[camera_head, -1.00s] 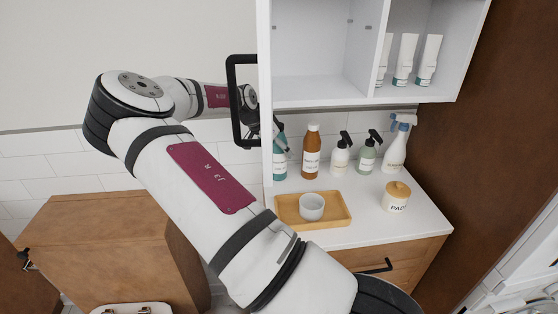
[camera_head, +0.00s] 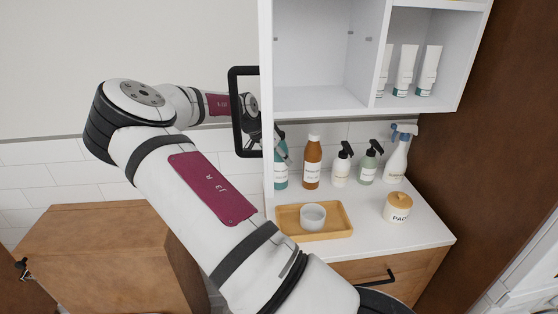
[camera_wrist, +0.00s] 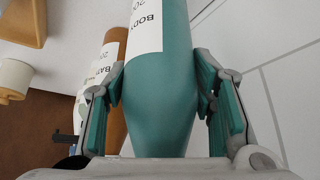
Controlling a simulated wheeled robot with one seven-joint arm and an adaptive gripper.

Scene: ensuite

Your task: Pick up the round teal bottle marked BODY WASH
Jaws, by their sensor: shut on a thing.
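The teal bottle (camera_wrist: 160,95) with a white label reading BODY fills the middle of the wrist view. My gripper (camera_wrist: 158,82) has its teal-padded fingers on both sides of it, shut on it. In the head view the teal bottle (camera_head: 281,178) stands at the left end of the counter row, partly hidden by a white vertical panel. Part of my gripper (camera_head: 282,149) shows at its upper part, the rest hidden behind the panel. I cannot tell whether the bottle's base touches the counter.
A brown bottle (camera_head: 312,163) stands close to the right, then pump bottles (camera_head: 342,168) and a spray bottle (camera_head: 397,158). A wooden tray (camera_head: 340,227) with a grey cup (camera_head: 312,216) is in front. The white panel (camera_head: 267,100) and black frame (camera_head: 236,115) are close to my arm.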

